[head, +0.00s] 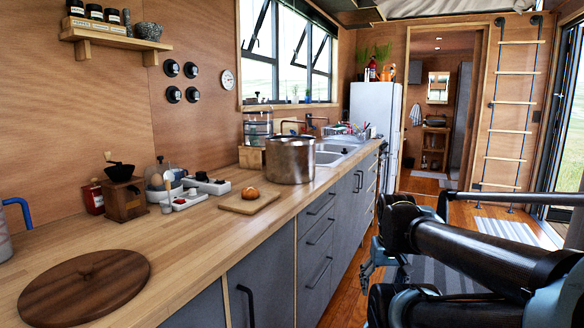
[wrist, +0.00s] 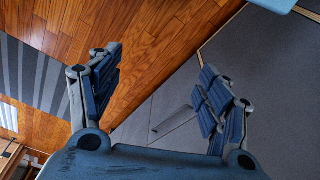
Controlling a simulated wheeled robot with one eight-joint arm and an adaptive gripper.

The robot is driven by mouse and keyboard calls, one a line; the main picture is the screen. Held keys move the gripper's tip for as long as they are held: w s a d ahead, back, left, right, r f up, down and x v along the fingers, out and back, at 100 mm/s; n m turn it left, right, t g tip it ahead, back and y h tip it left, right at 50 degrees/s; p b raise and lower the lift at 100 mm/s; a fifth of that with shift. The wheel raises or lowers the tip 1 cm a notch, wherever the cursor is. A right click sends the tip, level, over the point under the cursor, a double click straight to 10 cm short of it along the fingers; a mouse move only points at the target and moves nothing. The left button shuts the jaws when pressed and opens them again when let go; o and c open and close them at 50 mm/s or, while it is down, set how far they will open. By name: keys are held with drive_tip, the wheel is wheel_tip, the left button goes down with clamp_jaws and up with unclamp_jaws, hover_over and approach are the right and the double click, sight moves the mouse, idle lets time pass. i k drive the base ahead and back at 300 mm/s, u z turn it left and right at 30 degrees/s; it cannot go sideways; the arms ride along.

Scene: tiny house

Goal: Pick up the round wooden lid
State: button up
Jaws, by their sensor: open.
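The round wooden lid (head: 84,288) is dark brown with a small knob on top. It lies flat on the wooden counter (head: 221,222) at the near left of the head view, close to the front edge. In the wrist view my gripper (wrist: 160,85) is open and empty, its two blue-grey fingers spread wide. Between and beyond the fingers are the wood floor and grey cabinet fronts. The lid does not show in the wrist view. In the head view my arm is at the lower right, over the floor beside the counter and well apart from the lid.
A coffee grinder (head: 124,197) and a tray of small items (head: 180,199) are behind the lid. Grey drawers with handles (head: 320,240) line the counter front.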

sight(86, 288)
drive_tip(key=u, duration=1.75)
drive_tip(key=k, duration=0.95)
drive_tip(key=u, duration=0.5)
drive_tip(key=i, duration=0.5)
